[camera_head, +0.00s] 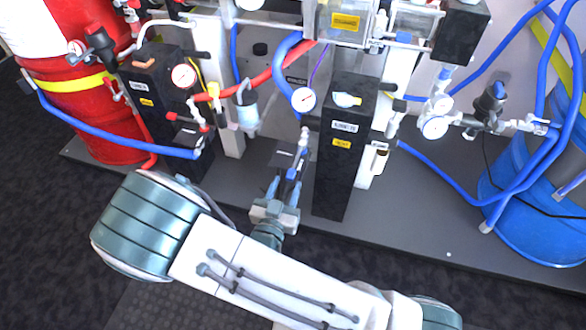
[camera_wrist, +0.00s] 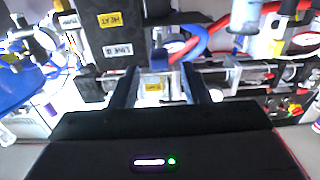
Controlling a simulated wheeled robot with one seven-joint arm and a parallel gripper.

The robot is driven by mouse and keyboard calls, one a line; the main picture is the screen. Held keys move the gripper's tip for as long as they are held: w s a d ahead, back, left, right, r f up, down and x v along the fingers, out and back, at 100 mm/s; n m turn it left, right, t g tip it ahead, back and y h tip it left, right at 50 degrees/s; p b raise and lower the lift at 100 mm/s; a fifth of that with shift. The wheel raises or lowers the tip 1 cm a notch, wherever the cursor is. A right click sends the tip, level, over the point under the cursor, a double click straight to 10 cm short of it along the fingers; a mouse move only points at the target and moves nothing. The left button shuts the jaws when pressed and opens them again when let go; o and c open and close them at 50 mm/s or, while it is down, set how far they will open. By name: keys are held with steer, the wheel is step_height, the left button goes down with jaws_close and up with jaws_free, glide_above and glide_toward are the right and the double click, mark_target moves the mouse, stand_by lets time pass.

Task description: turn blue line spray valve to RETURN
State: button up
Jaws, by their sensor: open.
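The blue line spray valve (camera_head: 292,173) is at the middle of the head view, left of the black blue-line box (camera_head: 343,160). A dark label plate (camera_head: 284,160) and a pale metal fitting (camera_head: 304,140) are beside it. My gripper (camera_head: 286,188) is open just in front of the valve, pointing at it. The handle's setting and any finger contact are too small to tell.
The red-line box (camera_head: 158,100) and its gauge (camera_head: 184,76) stand to the left. A red drum (camera_head: 75,110) is at far left and a blue drum (camera_head: 540,225) at far right. Blue and red hoses cross behind the valve. The grey base plate in front is mostly clear.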

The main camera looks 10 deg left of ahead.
mark_target(292, 171)
steer(key=w, duration=0.6)
steer(key=shift+w+d+b, duration=0.3)
steer(key=shift+w, duration=0.1)
jaws_close()
